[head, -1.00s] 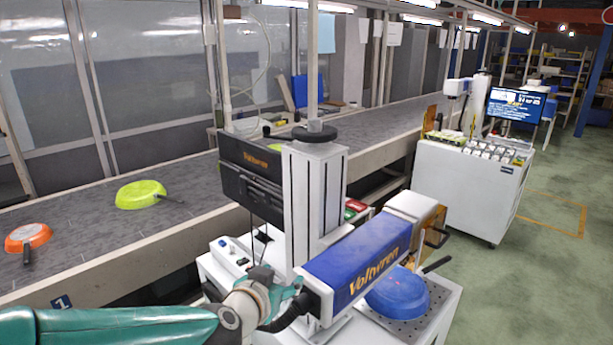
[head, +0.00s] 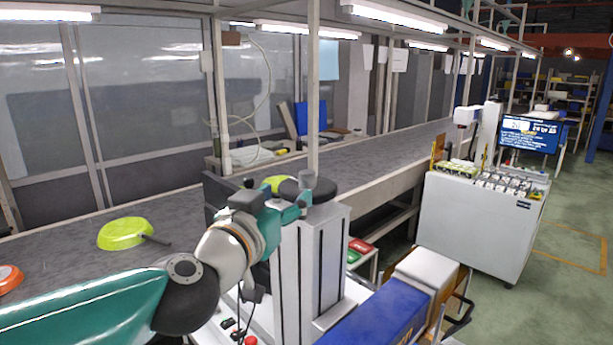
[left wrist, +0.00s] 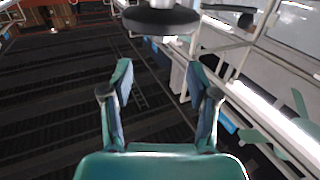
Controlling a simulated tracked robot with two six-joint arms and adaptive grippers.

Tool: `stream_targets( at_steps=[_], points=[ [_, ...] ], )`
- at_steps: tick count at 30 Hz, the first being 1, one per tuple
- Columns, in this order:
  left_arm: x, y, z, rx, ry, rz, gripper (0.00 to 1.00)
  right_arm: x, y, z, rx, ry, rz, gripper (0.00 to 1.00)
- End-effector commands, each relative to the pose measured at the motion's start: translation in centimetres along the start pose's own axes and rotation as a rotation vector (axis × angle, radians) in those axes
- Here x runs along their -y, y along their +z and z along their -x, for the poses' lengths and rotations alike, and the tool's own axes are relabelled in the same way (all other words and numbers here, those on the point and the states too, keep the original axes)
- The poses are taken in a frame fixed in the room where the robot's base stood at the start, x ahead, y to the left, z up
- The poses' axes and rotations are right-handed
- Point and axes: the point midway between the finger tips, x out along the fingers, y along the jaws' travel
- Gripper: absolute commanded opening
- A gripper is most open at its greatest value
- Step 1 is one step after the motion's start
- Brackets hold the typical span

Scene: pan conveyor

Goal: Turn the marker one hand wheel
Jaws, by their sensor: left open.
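The marker's hand wheel (head: 325,190) is a black disc on top of the white column (head: 325,250) of the marker, in the middle of the head view. My left gripper (head: 292,208) is at the wheel's near left side and hides part of it. In the left wrist view the wheel (left wrist: 160,20) is at the top, beyond the fingertips. The two fingers of my left gripper (left wrist: 160,78) are spread, with nothing between them. I cannot tell whether a finger touches the wheel. My right gripper is out of view.
The marker's blue head (head: 375,315) juts toward the lower right. A grey conveyor (head: 390,165) runs behind, with a green pan (head: 122,233) and an orange pan (head: 8,278) on it. A white cabinet (head: 475,230) stands at the right, beside open green floor.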

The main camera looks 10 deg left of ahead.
Motion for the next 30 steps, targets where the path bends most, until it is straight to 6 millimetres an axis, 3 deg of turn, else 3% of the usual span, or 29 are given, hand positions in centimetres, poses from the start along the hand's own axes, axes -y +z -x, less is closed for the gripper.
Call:
stream_targets(
  at_steps=[9, 15, 21, 30],
  points=[
    [0.1, 0.1, -7.1, 0.003, -0.004, 0.000, 0.60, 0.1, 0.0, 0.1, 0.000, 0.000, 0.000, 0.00],
    [0.2, 0.0, -10.2, 0.002, -0.003, -0.001, 0.60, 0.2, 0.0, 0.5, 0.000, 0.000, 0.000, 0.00],
    [0.2, 0.1, -11.5, 0.002, -0.003, 0.000, 0.60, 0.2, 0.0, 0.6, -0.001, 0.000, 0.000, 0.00],
    [0.2, 0.1, -11.6, 0.001, -0.003, 0.000, 0.60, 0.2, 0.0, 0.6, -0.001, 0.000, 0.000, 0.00]
  ],
)
